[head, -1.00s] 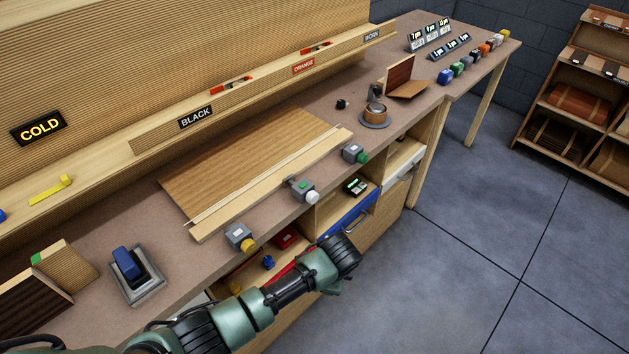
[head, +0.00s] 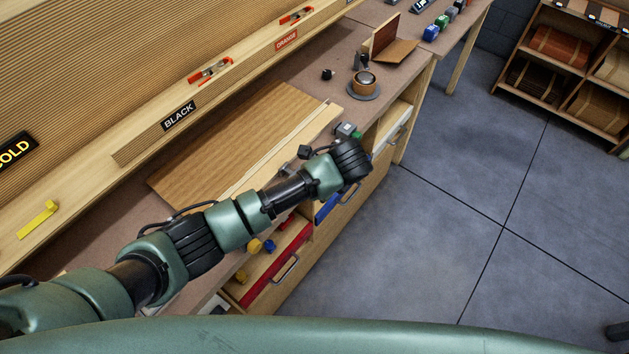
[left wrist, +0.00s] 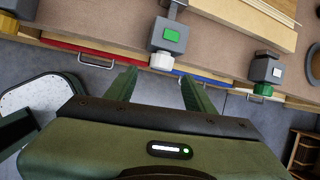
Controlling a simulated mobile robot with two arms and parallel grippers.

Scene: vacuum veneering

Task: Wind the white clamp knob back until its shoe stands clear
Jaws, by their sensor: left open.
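In the left wrist view the white clamp knob (left wrist: 162,61) sticks out from the front of a grey clamp body (left wrist: 170,36) with a green patch on top, at the bench edge. My left gripper (left wrist: 159,76) is open, its two fingers pointing towards the knob, one on either side in the picture. The knob looks just beyond the fingertips; I see no contact. I cannot make out the clamp's shoe. In the head view my left arm covers the white knob, and the fingers are hidden behind the wrist. My right gripper is not in view.
A clamp with a green knob (left wrist: 263,89) stands to the right along the same edge. A pale batten (head: 318,127) lies along the veneered panel (head: 225,140). A red-fronted drawer (head: 285,266) and a blue one (left wrist: 200,74) lie below the bench. The floor in front is clear.

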